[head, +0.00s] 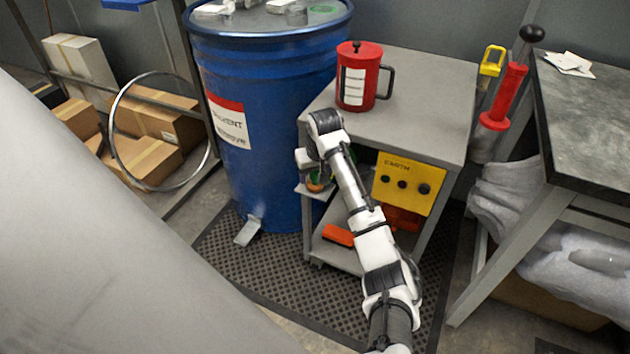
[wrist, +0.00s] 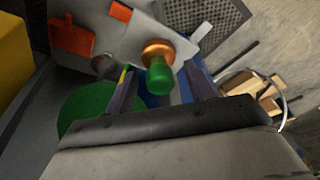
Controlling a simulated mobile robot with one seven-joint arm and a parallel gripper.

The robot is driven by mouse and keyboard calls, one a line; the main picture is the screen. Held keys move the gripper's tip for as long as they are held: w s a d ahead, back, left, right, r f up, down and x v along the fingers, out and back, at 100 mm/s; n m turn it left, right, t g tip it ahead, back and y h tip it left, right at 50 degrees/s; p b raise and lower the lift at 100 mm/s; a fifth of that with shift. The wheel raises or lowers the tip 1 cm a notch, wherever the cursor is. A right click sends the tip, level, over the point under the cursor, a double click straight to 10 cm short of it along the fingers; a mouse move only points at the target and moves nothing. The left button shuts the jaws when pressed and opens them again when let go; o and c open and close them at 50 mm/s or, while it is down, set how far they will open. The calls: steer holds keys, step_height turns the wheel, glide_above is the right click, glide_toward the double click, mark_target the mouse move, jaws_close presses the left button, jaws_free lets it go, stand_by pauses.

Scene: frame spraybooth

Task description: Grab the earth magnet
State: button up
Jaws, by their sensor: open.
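What looks like the earth magnet, a copper-coloured disc with a green grip, shows in the wrist view (wrist: 158,52). It sits on a grey shelf plate (wrist: 190,22). In the head view it is a small orange and green thing (head: 315,184) low at the cart's left side, partly hidden by my arm. My gripper (head: 306,160) is beside the cart, just above it. In the wrist view my gripper (wrist: 160,76) is open, and the green grip appears between its two fingers. I cannot tell whether they touch it.
The grey cart (head: 430,110) carries a red pot (head: 356,80) on top and a yellow box (head: 408,180) below. A blue drum (head: 265,130) stands close on the left. A green round thing (wrist: 85,105) lies left of my fingers.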

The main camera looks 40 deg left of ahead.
steer(key=shift+w+a+f, duration=0.1)
steer(key=shift+f, duration=0.45)
jaws_close()
steer(key=shift+r, duration=0.15)
